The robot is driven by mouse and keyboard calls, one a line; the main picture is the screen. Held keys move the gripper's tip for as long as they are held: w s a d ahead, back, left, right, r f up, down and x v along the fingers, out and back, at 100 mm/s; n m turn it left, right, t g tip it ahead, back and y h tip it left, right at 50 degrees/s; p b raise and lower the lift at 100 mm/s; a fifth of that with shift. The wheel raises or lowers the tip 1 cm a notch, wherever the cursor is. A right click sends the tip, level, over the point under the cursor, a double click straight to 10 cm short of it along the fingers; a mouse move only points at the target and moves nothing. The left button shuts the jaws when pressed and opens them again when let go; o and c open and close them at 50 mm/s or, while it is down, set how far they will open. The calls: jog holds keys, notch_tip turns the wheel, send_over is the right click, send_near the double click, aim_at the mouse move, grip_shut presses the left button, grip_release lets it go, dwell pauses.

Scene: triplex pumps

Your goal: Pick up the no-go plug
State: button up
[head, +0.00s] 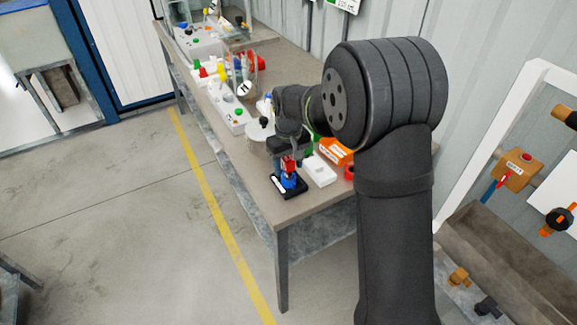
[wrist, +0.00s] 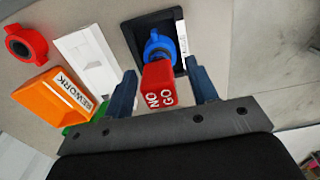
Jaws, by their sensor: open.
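The no-go plug shows in the wrist view as a red block (wrist: 158,88) with "NO GO" in white letters. Beyond it is a blue round part (wrist: 161,47) on a black base (wrist: 143,22); I cannot tell if the blue part belongs to the plug. In the head view the red block (head: 289,166) is above the blue part (head: 290,182) and the black base (head: 277,186), near the table's front edge. My gripper (wrist: 160,66) is open, with one finger on each side of the red block and visible gaps. It also shows above the plug in the head view (head: 290,154).
Beside the base are a white tray (wrist: 85,58), an orange REWORK bin (wrist: 45,98), a green item (wrist: 84,124) and a red ring (wrist: 26,43). Farther along the table (head: 255,178) stand a white panel (head: 225,105) and several coloured bottles. The floor in front is clear.

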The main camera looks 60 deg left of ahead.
aim_at(289, 158)
grip_shut()
dwell(0.3)
jog(key=shift+r, duration=0.5)
jog(key=r, duration=0.2)
jog(key=w+r, duration=0.1)
jog(key=shift+d+r, duration=0.35)
jog(key=shift+d, duration=0.05)
jog(key=w+d+r, duration=0.6)
jog(key=d, duration=0.1)
jog(key=s+a+f, duration=0.1)
jog(key=s+a, duration=0.1)
jog(key=s+a+f, duration=0.2)
jog(key=a, duration=0.1)
jog(key=s+a+f, duration=0.2)
jog(key=s, duration=0.1)
jog(key=shift+a, duration=0.35)
jog(key=shift+f, duration=2.6)
